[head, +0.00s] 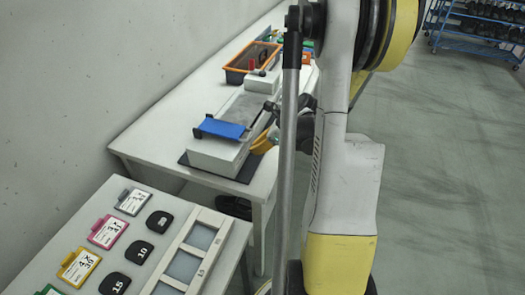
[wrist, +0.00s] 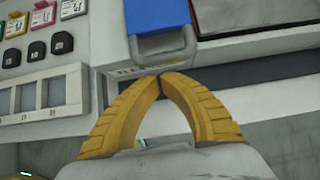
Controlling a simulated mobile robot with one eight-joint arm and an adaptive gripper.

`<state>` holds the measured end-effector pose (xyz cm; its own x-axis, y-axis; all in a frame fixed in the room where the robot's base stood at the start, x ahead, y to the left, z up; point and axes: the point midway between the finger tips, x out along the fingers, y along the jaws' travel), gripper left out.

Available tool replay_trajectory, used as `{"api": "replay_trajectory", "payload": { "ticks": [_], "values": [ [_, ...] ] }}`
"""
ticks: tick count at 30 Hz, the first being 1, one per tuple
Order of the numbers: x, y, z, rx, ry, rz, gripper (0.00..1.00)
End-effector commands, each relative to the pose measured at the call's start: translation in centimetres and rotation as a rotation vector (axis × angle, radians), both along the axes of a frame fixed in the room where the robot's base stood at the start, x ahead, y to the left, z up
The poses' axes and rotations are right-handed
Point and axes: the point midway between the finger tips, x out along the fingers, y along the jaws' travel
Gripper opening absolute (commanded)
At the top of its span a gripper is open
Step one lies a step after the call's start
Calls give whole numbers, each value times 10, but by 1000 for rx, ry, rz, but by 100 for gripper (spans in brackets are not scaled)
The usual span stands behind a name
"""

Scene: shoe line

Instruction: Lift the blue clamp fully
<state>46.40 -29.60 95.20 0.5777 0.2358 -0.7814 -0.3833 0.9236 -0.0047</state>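The blue clamp (head: 221,128) lies roughly level across the top of a white box-shaped device (head: 212,156) on the long table. In the wrist view the clamp (wrist: 156,14) shows at the top edge, with a grey metal loop handle (wrist: 165,47) at its near end. My gripper (wrist: 161,76) has two yellow ribbed fingers whose tips meet just below the loop's near bar. I see nothing held between them. Whether the tips touch the loop is unclear. In the head view my arm hides most of the gripper; part of a yellow finger shows beside the device.
The device stands on a dark mat (head: 246,168). An orange bin (head: 252,62) and a small white box (head: 262,82) sit farther back. A nearer table holds coloured cards, black numbered pieces and a white framed tray (head: 216,219). A blue rack (head: 478,32) stands far right.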

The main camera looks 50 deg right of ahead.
Motion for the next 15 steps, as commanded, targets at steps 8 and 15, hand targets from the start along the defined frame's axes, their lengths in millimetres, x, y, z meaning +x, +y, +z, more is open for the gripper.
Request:
{"api": "replay_trajectory", "payload": {
  "ticks": [8, 15],
  "values": [
    [4, 2, 19, -1, 0, 1, 0],
    [4, 1, 20, -1, 0, 1, 0]
  ]
}}
